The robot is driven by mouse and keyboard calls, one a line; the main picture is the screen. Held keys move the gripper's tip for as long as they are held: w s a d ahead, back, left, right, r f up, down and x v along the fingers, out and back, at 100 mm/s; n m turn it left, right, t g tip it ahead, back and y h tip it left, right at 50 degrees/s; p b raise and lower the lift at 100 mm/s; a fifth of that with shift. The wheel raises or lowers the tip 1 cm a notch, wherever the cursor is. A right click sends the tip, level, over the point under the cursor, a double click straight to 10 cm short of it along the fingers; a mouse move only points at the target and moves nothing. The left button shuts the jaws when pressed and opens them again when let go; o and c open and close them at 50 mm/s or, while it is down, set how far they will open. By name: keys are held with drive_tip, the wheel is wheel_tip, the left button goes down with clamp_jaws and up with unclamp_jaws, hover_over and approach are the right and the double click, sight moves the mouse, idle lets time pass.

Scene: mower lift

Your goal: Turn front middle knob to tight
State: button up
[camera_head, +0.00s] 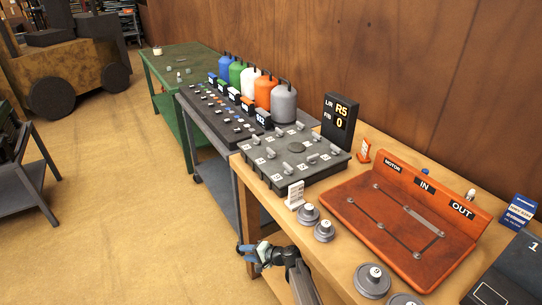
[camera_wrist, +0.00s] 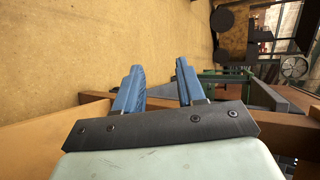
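A dark panel (camera_head: 323,167) on the wooden table carries several small light-grey lever knobs around a round disc (camera_head: 295,146) in its middle. The middle knob (camera_head: 270,153) of the row along its near left edge is small here; its exact setting cannot be read. Small white labels lie beside the front knobs. My gripper (camera_head: 246,252) is low in front of the table edge, below the panel and well apart from it. In the wrist view my gripper (camera_wrist: 158,68) has its two blue fingers spread, with nothing between them. No knob shows in the wrist view.
A display (camera_head: 340,120) reading R5 and 0 stands behind the panel. A white sign (camera_head: 295,195) and round weights (camera_head: 309,214) stand at its near right. An orange board (camera_head: 400,235) lies right. Coloured bottles (camera_head: 284,103) stand behind left. Floor left is open.

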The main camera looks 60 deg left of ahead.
drive_tip(key=s+a+r+n+g+h, duration=0.1)
drive_tip(key=s+a+r+h, duration=0.2)
drive_tip(key=s+a+r, duration=0.7)
wheel_tip(320, 180, up, 42)
drive_tip(key=n+t+h, duration=0.8)
drive_tip(key=n, duration=0.4)
hover_over(271, 150)
wheel_tip(271, 150, down, 14)
drive_tip(key=shift+r, duration=0.1)
clamp_jaws()
